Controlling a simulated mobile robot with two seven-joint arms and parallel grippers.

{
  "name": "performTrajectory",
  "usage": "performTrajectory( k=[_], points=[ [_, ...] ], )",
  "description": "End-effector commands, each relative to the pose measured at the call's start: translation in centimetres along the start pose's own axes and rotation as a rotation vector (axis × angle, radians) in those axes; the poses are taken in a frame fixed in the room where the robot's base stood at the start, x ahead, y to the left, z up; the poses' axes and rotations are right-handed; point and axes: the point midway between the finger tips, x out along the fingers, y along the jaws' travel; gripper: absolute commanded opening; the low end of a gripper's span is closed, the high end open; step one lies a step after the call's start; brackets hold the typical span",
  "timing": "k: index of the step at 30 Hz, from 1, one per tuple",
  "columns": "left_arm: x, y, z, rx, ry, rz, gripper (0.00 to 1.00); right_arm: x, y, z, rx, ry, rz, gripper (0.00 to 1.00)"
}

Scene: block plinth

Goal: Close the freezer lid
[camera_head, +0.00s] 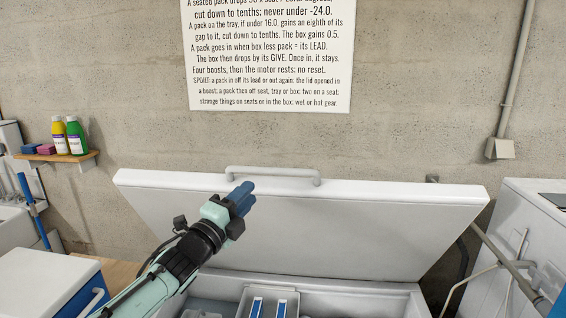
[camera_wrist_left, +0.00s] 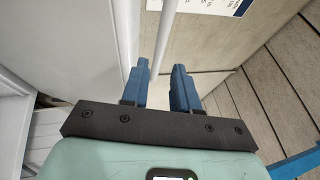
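The white freezer lid (camera_head: 390,225) stands raised, tilted up in front of the concrete wall. Its grey-white bar handle (camera_head: 290,174) runs along the upper edge. The freezer box (camera_head: 400,297) below is open at the top. My left gripper (camera_head: 248,190), with blue fingers, is near the left part of the handle. In the left wrist view the two fingers (camera_wrist_left: 160,75) are apart, and the pale handle bar (camera_wrist_left: 162,45) shows in the gap between them. I cannot tell whether it lies between the fingers or just beyond them. My right gripper is in neither view.
Blue-and-white packs (camera_head: 257,307) show inside the freezer. A white appliance (camera_head: 520,235) stands close on the right. A blue-and-white cooler (camera_head: 45,280) is at the lower left. A wooden shelf (camera_head: 80,159) with bottles and a sign (camera_head: 270,60) are on the wall.

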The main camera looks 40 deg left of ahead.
Motion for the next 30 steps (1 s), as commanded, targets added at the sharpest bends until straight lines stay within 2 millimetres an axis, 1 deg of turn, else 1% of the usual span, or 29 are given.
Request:
performTrajectory(
  k=[5, 12, 15, 18, 21, 24, 30],
  points=[
    [2.9, -0.1, 0.0, -0.003, 0.002, 0.001, 0.29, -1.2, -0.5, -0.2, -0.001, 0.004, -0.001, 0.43],
    [8.2, -0.3, 0.0, -0.003, 0.001, 0.0, 0.29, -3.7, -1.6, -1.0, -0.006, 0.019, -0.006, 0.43],
    [10.0, -0.3, 0.0, -0.004, 0.001, -0.001, 0.29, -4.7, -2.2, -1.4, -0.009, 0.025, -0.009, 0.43],
    [11.4, -0.3, 0.0, -0.002, 0.001, -0.001, 0.29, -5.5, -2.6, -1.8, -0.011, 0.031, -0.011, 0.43],
    [12.3, -0.2, 0.0, -0.003, 0.001, 0.0, 0.29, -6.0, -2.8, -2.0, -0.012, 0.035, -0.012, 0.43],
    [12.8, -0.1, 0.0, -0.003, 0.0, 0.0, 0.29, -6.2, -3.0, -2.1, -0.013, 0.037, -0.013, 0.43],
    [12.9, 0.1, 0.0, -0.002, 0.0, 0.001, 0.29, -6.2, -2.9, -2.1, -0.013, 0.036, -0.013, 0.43]
  ],
)
